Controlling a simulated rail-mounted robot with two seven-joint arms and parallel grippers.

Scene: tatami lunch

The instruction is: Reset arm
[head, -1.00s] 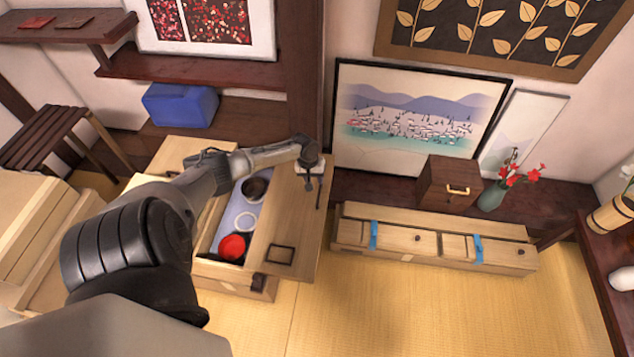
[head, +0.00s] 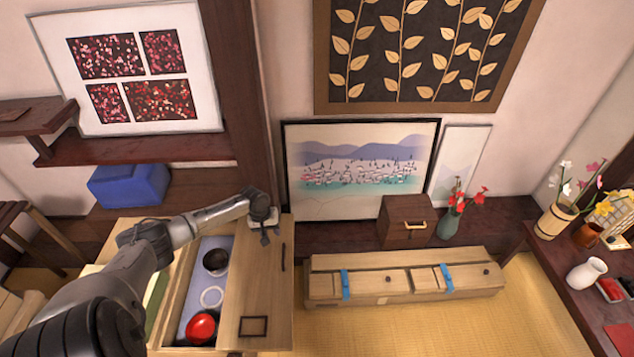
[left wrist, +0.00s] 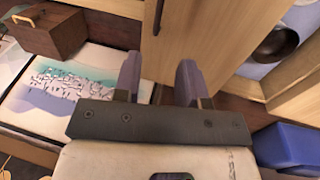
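My left gripper (head: 264,237) is above the far end of a light wooden panel (head: 266,285) on a low cabinet. In the left wrist view, the left gripper's (left wrist: 158,78) two fingers stand apart, with nothing between them. Beside the panel, the cabinet's open compartment (head: 219,243) shows a dark bowl (head: 215,262), a white ring-shaped item (head: 212,297) and a red bowl (head: 201,327). The dark bowl also shows in the left wrist view (left wrist: 276,45). My right gripper is not in view.
A blue bin (head: 128,185) stands at the back left. A small brown box (head: 404,222), a flower vase (head: 450,222) and a long wooden chest (head: 403,277) are right of the cabinet. A dark table (head: 566,262) with vases stands far right. The mat in front is clear.

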